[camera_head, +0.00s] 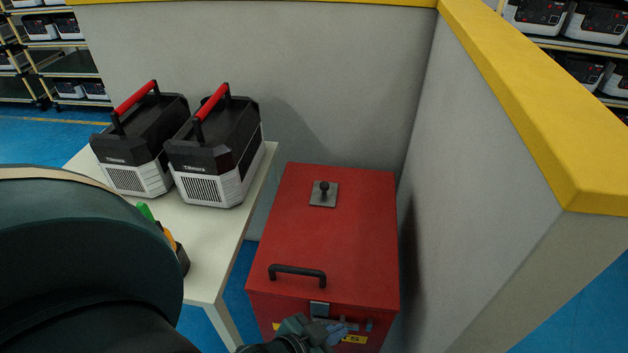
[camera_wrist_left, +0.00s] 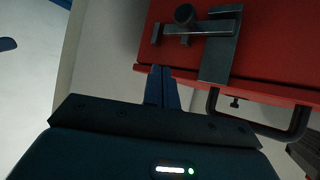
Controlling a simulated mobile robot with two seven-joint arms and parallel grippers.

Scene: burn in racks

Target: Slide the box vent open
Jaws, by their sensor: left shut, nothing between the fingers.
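The red box (camera_head: 335,230) stands on the floor with its lid down. A small grey plate with a black knob (camera_head: 323,190) sits on the lid's far part; it may be the vent slide, and I cannot tell whether it is open. A black handle (camera_head: 298,272) is near the lid's front edge. A grey latch (camera_head: 319,309) is on the front; its plate (camera_wrist_left: 220,50) and round knob (camera_wrist_left: 185,14) show large in the left wrist view. My left gripper (camera_head: 338,334) is at the box's front. Its fingers (camera_wrist_left: 162,72) are together and empty, beside the latch. My right gripper is not seen.
A white table (camera_head: 205,247) with two black-and-white units (camera_head: 139,155) (camera_head: 215,155) stands left of the box. Grey walls (camera_head: 330,70) (camera_head: 475,180) with yellow tops close in behind and right. My arm covers the lower left.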

